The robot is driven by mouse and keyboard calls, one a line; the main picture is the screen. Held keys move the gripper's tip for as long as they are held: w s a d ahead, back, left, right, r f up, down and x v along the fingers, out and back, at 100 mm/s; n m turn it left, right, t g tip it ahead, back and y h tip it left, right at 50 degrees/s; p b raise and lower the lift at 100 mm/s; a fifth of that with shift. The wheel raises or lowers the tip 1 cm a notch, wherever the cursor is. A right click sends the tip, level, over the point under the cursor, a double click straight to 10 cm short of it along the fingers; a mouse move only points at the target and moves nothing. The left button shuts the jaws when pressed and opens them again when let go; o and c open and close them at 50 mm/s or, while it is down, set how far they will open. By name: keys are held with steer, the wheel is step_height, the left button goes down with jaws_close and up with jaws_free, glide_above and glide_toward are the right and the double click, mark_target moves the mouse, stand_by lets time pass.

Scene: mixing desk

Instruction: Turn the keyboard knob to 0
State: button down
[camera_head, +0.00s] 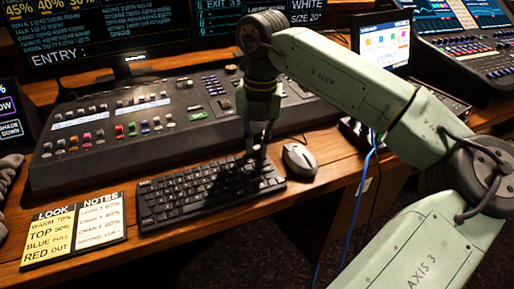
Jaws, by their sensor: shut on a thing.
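The black keyboard (168,203) lies on the wooden desk in front of the mixing console. My gripper (257,153) points down over the far right corner of the keyboard, its fingers shut on the keyboard knob. The knob itself is hidden by the dark fingers and their shadow, so its setting cannot be read.
A grey mouse (299,159) sits close to the right of my gripper. The mixing console (95,165) stands behind the keyboard. A card with LOOK and NOTES (73,234) lies at the left. A blue cable (358,200) hangs over the desk edge.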

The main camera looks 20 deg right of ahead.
steer(key=n+b, duration=0.1)
steer(key=n, duration=0.5)
steer(key=shift+n, duration=0.3)
steer(key=n, duration=0.5)
steer(key=shift+n+b, duration=0.35)
steer(key=shift+n, duration=0.05)
steer(key=c, duration=1.5)
jaws_free()
steer(key=shift+c, duration=0.2)
steer(key=shift+r, duration=0.1)
step_height(320, 180, up, 12)
steer(key=shift+w+d, duration=0.2)
